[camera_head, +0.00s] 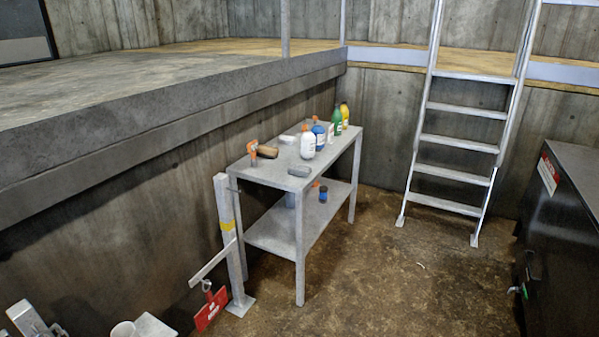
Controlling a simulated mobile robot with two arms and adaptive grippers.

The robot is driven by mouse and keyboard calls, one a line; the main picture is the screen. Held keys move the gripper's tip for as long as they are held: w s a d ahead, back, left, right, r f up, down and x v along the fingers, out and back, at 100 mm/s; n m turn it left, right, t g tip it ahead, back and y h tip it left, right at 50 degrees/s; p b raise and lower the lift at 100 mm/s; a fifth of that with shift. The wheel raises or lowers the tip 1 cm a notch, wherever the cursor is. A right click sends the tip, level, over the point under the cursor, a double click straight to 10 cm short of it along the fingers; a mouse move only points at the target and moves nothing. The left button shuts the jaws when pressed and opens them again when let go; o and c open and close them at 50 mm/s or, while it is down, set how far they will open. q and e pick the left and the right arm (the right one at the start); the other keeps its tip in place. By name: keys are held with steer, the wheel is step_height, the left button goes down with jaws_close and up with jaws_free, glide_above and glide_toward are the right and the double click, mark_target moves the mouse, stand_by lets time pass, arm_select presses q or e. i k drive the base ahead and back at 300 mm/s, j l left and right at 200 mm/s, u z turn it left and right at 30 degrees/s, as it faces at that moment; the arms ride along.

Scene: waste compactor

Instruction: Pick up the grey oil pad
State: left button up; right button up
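A small grey block-like item (299,171), which looks like the grey oil pad, lies flat near the front edge of the grey table's top (262,173). Nothing touches or covers it. It is too small in the picture to make out its texture. Some pale and metallic parts show at the bottom left edge, cut off by the frame, far from the table.
Behind the pad stand a white bottle (307,146), a blue bottle (320,137) and a green bottle (337,122). A brown roll (268,152) lies to its left. A post (229,240) stands at the table's left front. A ladder (462,140) is behind; open floor (400,280) lies right.

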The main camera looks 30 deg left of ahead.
mark_target(295, 170)
steer(key=u, duration=0.65)
steer(key=i+l+u, duration=0.2)
steer(key=u, duration=0.2)
steer(key=i+l+u, duration=0.45)
steer(key=u, duration=0.3)
steer(key=l, duration=0.1)
